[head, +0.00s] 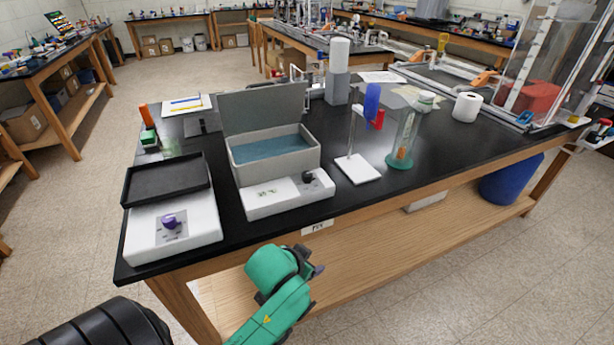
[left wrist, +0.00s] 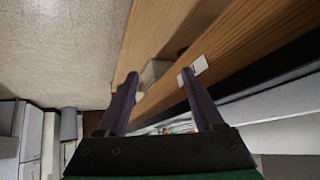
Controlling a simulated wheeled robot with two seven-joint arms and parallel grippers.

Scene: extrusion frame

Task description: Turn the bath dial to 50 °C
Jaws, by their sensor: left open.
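The water bath (head: 288,195) stands near the front edge of the black bench. It is a pale box with its grey lid (head: 264,108) raised and bluish water inside. Its dark dial (head: 308,177) is on the right of the white front panel; its setting is too small to read. My left gripper (head: 313,266) is in front of the bench, below the bath and apart from it. The left wrist view shows its two purple fingers (left wrist: 161,84) spread apart with nothing between them. My right gripper is in neither view.
Left of the bath is a white hotplate-like unit (head: 190,243) with a purple knob (head: 169,221) and black top. Right of it are a stand with a white base (head: 357,169) and a green-based glass cylinder (head: 401,150). The wooden front rail (head: 260,240) lies near my left gripper.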

